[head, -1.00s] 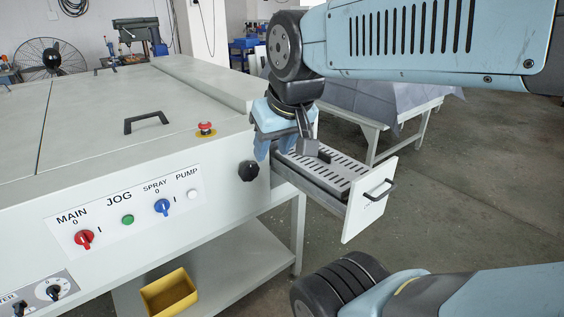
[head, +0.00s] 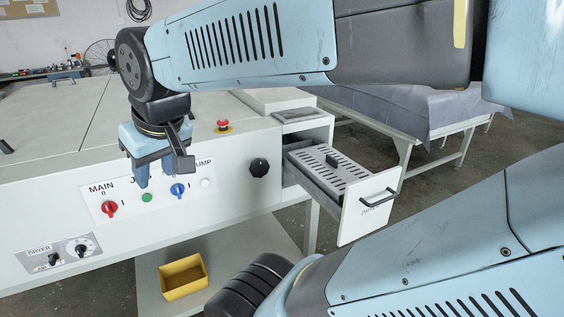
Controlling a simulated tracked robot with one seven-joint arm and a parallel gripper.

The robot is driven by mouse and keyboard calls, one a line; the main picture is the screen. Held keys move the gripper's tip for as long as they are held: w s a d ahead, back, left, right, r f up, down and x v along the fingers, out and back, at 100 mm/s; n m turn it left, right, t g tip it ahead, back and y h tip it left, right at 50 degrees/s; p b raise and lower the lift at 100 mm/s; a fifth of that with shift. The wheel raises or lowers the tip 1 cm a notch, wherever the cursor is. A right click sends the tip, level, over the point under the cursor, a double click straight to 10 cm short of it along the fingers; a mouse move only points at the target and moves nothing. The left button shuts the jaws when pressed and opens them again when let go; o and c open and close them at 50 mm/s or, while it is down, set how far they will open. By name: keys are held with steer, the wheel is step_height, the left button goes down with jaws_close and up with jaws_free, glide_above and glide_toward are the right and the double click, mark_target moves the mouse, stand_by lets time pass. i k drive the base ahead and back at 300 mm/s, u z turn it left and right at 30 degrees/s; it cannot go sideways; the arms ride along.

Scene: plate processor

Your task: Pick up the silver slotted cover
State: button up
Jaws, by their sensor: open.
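The silver slotted cover (head: 345,171) lies in the open drawer (head: 366,206) that sticks out from the right end of the white machine. The cover has rows of dark slots and a small dark handle (head: 332,159) standing up near its middle. My gripper (head: 145,182) hangs in front of the machine's control panel, well to the left of the drawer. It is open and I see nothing between its fingers. The fingers partly hide the labels on the panel.
The white machine (head: 232,188) has a red stop button (head: 223,126) on top and a black knob (head: 259,168) in front. A yellow bin (head: 184,278) sits on the lower shelf. A cloth-covered table (head: 403,105) stands behind the drawer.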

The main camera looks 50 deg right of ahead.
mark_target(328, 168)
steer(key=z, duration=0.15)
steer(key=i, duration=0.1)
steer(key=u, duration=1.5)
steer(key=k, duration=0.45)
steer(key=z, duration=1.65)
steer(key=k, duration=0.25)
steer(key=z, duration=0.2)
steer(key=i, duration=0.45)
steer(key=u, duration=0.2)
